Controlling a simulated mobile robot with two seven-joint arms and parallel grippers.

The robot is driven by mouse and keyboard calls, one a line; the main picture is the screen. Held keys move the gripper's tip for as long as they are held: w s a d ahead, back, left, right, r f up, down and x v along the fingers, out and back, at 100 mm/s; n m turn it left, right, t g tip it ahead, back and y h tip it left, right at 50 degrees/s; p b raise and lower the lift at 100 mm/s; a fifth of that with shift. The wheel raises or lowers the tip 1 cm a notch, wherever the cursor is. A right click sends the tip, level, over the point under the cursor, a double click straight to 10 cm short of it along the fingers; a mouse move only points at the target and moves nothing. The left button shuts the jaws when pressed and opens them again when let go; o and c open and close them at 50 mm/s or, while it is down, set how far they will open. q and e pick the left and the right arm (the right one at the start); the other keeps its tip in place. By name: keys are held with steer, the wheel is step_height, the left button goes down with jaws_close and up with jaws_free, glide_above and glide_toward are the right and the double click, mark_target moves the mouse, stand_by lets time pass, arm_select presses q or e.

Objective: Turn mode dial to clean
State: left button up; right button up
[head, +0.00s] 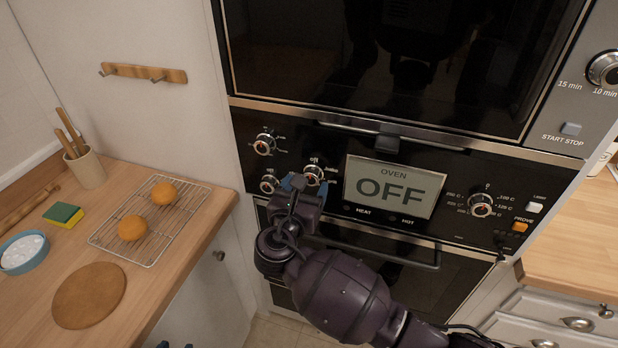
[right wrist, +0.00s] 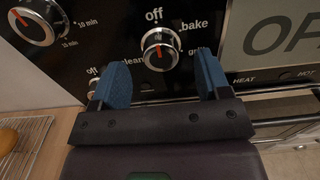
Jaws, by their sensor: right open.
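The mode dial (head: 313,175) is a round silver knob on the black oven panel, left of the display. In the right wrist view the mode dial (right wrist: 160,48) shows "off" above it, "bake" at its right and a partly hidden "clean" at its left. Its pointer looks turned up to "off". My right gripper (head: 296,184) is open at the dial. In the right wrist view its blue fingers (right wrist: 162,80) stand apart, at the lower left and lower right of the dial, with no clear contact. Small dark tips at the head view's bottom edge may be my left gripper (head: 175,346).
The oven display (head: 390,187) reads OFF. Other dials (head: 265,144) sit close by, and a temperature dial (head: 481,205) is at the right. An oven handle (head: 375,250) runs below. The left counter holds a wire rack (head: 150,255) with two oranges.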

mark_target(312, 176)
arm_select(q)
steer(key=shift+s+f, duration=0.1)
steer(key=shift+s, duration=0.1)
arm_select(e)
steer(key=shift+x, duration=1.35)
steer(key=c, duration=0.9)
steer(key=shift+s, duration=0.1)
steer(key=m+b, duration=0.1)
steer(key=m, duration=0.2)
steer(key=shift+d+f, duration=0.1)
steer(key=shift+f, duration=0.05)
steer(key=shift+m+b, duration=0.45)
steer(key=shift+m, duration=0.75)
arm_select(q)
steer(key=shift+w+f+b, duration=0.3)
steer(key=shift+w+f, duration=0.2)
steer(key=shift+f, duration=0.1)
arm_select(e)
steer(key=shift+m, duration=0.7)
